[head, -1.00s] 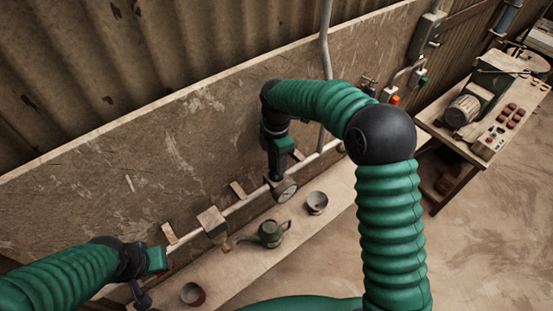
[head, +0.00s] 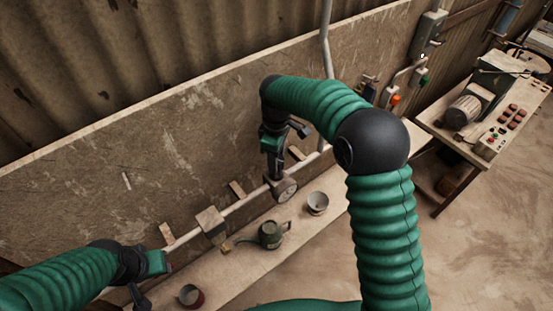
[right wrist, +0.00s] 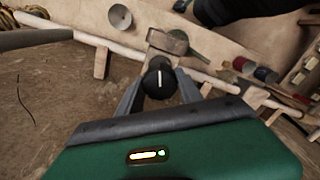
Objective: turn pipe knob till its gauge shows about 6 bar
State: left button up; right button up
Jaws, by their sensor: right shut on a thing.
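The pipe knob (right wrist: 158,79) is black with a white pointer mark and sits between the two fingers of my right gripper (right wrist: 158,90) in the right wrist view. The gripper is shut on it. In the head view my right gripper (head: 274,176) reaches down to the pipe (head: 247,198), hiding the knob. The round gauge (head: 286,190) is just below the gripper on the pipe. Its pale dial shows, but its needle is too small to read. My left gripper (head: 139,297) hangs at the lower left, apart from the gauge; its finger opening is unclear.
A table (head: 455,145) with a motor stands at the right.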

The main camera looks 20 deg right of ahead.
jog(key=m, duration=0.3)
jog(key=shift+w+r+m, duration=0.25)
jog(key=shift+m, duration=0.15)
jog(key=m+b, duration=0.1)
jog(key=m, duration=0.3)
jog(key=shift+m, duration=0.3)
jog(key=m, duration=0.3)
jog(key=shift+m, duration=0.3)
jog(key=m, duration=0.4)
jog(key=o, duration=1.1)
jog(key=shift+o, duration=1.3)
jog(key=shift+f, duration=0.1)
jog(key=shift+o, duration=0.2)
jog(key=shift+f, duration=0.1)
